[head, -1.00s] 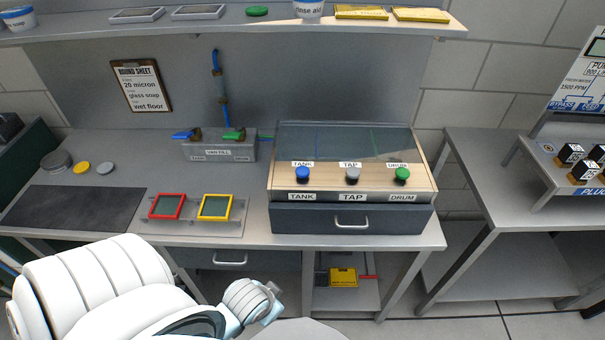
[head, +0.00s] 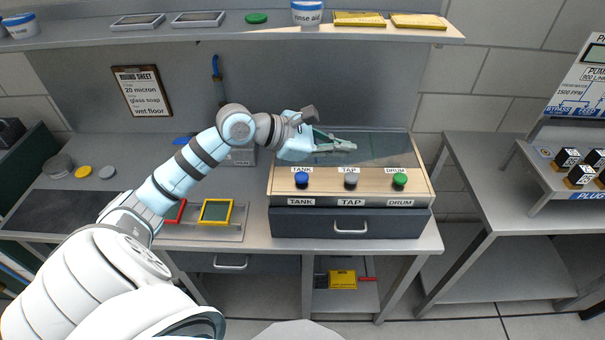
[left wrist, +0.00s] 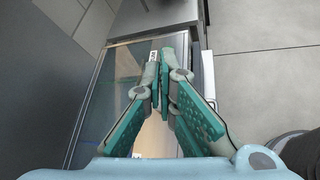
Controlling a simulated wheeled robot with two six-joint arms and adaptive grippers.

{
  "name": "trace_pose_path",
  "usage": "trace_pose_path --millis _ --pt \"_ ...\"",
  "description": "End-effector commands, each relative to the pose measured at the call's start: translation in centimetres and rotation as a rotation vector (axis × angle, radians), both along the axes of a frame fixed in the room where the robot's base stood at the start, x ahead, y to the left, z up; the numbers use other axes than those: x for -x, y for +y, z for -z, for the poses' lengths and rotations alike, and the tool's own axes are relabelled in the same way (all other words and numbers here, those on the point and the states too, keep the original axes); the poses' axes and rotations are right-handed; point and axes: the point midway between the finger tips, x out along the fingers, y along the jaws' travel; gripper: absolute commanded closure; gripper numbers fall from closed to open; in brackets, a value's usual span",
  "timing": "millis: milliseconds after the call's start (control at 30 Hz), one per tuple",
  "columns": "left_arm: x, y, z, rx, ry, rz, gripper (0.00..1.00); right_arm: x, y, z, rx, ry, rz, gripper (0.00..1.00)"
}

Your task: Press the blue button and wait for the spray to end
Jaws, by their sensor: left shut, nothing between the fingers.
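The blue button (head: 301,180) is on the left of the wooden panel (head: 325,186), between two TANK labels. A grey button (head: 351,180) labelled TAP and a green button (head: 399,180) labelled DRUM stand to its right. My left gripper (head: 350,146) is over the glass top (head: 385,150) of the box, above and behind the buttons, apart from the blue one. Its fingers (left wrist: 164,85) are shut and empty in the left wrist view. The blue button cannot be made out there. No spray is visible. My right gripper is not in view.
A red frame and a yellow frame (head: 232,212) lie on a tray left of the box, partly behind my arm. A drawer (head: 384,223) is under the panel. A shelf (head: 400,33) with containers runs above. A pump table (head: 470,155) stands at right.

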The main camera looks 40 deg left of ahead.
Motion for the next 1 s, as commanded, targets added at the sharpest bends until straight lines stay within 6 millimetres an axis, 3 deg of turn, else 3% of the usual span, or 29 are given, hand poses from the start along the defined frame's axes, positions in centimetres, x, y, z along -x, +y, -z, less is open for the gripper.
trace_pose_path --millis 33,100,200,267,733,1000 --pt "-0.2 2.4 0.6 -0.129 0.026 -0.019 1.00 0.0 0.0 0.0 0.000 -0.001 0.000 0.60" --pt "-0.2 5.4 1.4 -0.274 0.067 -0.045 1.00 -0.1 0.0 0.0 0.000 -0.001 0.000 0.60" --pt "0.1 8.2 1.8 -0.392 0.111 -0.075 1.00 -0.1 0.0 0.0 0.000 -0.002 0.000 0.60" --pt "0.2 9.1 1.9 -0.427 0.125 -0.084 1.00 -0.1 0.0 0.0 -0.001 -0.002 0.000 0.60" --pt "0.3 9.3 2.5 -0.438 0.134 -0.087 1.00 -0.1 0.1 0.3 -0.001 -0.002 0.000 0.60" --pt "0.3 9.3 5.7 -0.436 0.134 -0.088 1.00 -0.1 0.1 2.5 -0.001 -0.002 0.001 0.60"
